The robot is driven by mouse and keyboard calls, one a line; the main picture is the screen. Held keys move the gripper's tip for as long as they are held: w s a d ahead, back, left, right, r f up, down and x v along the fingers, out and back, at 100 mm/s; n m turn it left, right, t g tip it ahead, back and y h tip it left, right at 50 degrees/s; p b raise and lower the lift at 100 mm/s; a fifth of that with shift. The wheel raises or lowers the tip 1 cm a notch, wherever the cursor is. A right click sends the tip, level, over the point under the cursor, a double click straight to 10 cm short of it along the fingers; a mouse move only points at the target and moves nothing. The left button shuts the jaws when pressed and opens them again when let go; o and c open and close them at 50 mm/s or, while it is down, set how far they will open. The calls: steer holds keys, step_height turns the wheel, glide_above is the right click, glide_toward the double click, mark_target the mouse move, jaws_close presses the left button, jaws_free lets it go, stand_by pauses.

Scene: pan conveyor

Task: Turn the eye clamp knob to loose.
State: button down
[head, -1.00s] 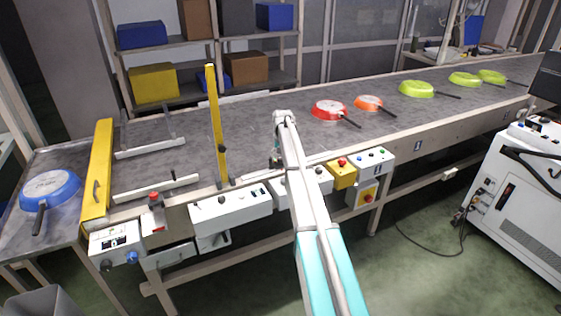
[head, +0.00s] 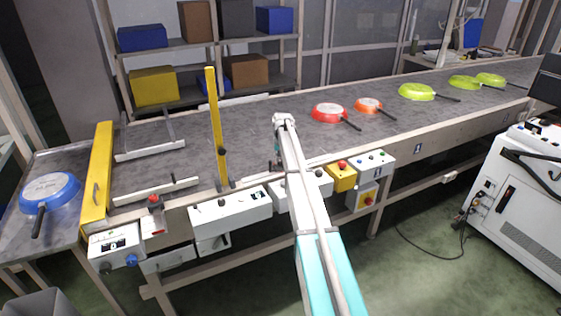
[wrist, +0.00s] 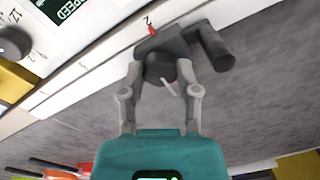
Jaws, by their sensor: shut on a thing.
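The eye clamp is a dark block with a thick dark cylinder (wrist: 212,48) beside it, at the conveyor's edge in the wrist view. Its dark round knob (wrist: 160,68) has a white pointer line, which slants down to the right in the picture. My gripper (wrist: 160,82) is shut on the knob, with one grey finger on each side of it. In the head view my gripper (head: 277,160) is at the conveyor's near edge, just right of the yellow post. There my arm and gripper hide most of the clamp.
A yellow post (head: 216,125) stands left of my gripper. White control boxes (head: 230,208) and a yellow box (head: 342,177) line the conveyor's front. A red pan (head: 328,112) and other pans lie to the right on the belt. The belt (head: 255,135) behind my gripper is clear.

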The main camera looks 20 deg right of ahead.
steer(key=shift+n, duration=0.4)
steer(key=n, duration=0.8)
steer(key=shift+n, duration=0.3)
steer(key=n, duration=0.9)
steer(key=shift+g, duration=0.3)
steer(key=shift+c, duration=1.6)
jaws_free()
